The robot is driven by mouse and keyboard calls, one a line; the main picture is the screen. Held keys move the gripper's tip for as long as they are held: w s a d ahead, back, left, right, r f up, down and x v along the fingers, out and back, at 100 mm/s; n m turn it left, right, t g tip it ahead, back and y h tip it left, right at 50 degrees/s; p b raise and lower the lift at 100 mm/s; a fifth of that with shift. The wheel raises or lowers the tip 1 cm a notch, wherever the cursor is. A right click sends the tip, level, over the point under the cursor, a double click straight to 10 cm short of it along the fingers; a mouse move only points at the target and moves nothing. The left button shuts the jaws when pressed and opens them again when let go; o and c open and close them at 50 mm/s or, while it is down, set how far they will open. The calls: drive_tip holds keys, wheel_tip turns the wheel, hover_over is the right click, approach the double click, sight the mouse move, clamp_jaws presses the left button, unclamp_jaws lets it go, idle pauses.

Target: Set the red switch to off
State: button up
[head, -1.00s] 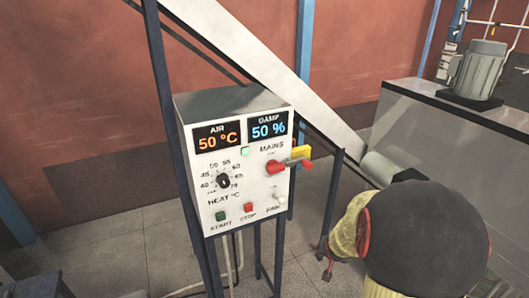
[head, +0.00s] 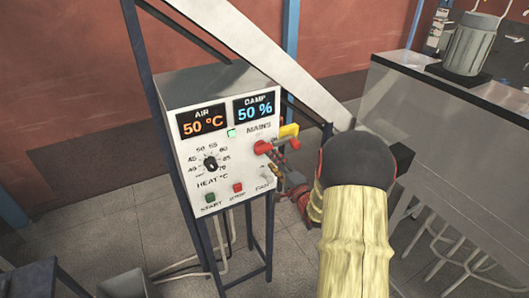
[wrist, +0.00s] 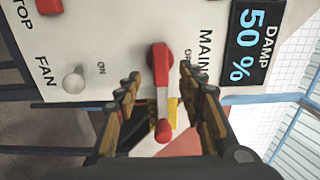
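The red mains switch (head: 263,147) is on the right part of the white control box's (head: 189,165) front, with a yellow piece (head: 289,131) beside it. In the wrist view the red switch (wrist: 160,65) has a grey lever ending in a red knob. My gripper (wrist: 157,90) is open, its two fingers on either side of the lever, with a gap on each side. In the head view my arm hides part of the gripper, close to the box's right side.
The box also carries a heat dial (head: 211,162), a green start button (head: 210,198), a red stop button (head: 238,187) and a fan toggle (wrist: 73,83) near the switch. A dark-topped bench (head: 450,85) stands to the right.

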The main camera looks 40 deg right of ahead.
sight(263, 148)
drive_tip(key=p+x, duration=0.1)
drive_tip(key=x, duration=0.5)
drive_tip(key=shift+w, duration=0.25)
drive_tip(key=shift+d, duration=0.1)
drive_tip(key=shift+c, duration=0.7)
drive_tip(key=c, duration=0.7)
clamp_jaws()
